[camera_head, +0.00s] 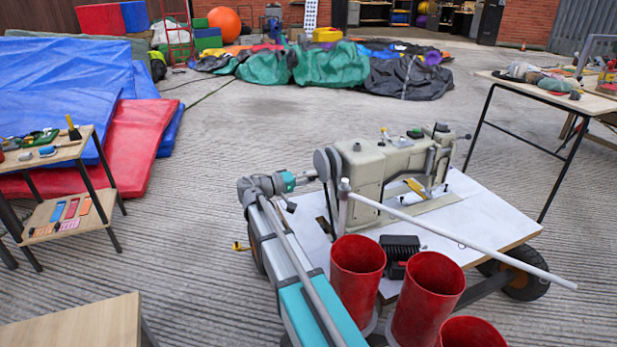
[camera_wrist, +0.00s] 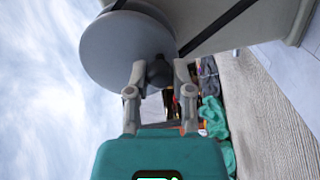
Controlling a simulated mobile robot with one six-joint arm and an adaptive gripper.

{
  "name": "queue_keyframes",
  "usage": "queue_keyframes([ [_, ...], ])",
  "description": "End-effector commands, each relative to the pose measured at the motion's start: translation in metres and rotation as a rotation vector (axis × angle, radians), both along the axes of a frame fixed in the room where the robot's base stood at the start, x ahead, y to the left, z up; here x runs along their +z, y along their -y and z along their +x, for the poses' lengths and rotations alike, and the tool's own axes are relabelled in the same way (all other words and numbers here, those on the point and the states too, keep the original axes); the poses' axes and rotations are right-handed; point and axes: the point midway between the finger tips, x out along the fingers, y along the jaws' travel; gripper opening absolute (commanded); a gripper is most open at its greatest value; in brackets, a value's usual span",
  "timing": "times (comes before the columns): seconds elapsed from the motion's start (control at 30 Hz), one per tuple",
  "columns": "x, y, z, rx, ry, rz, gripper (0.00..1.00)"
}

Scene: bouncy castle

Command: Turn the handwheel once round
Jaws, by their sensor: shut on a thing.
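The grey handwheel (camera_head: 322,164) is on the left end of a beige sewing machine (camera_head: 372,165), which stands on a white-topped cart (camera_head: 480,213). In the wrist view the handwheel (camera_wrist: 118,45) is a large grey disc at the top, with a dark round knob (camera_wrist: 159,72) at its lower right edge. My gripper (camera_wrist: 160,75) is shut on this knob, one finger on each side. In the head view my gripper (camera_head: 309,177) reaches the wheel from the left, and the knob is too small to make out there.
Red cups (camera_head: 357,270) and a black box (camera_head: 399,250) are at the cart's near side. A pale pole (camera_head: 460,237) slants across the cart. A small tool table (camera_head: 65,155) is at left, a workbench (camera_head: 560,95) at right.

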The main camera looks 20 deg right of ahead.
Motion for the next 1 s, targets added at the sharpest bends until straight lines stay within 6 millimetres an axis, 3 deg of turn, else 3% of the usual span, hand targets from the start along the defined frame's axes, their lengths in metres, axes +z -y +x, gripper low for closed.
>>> queue_keyframes([
  [1.0,0.013,0.001,-0.026,-0.001,-0.892,0.002,0.00],
])
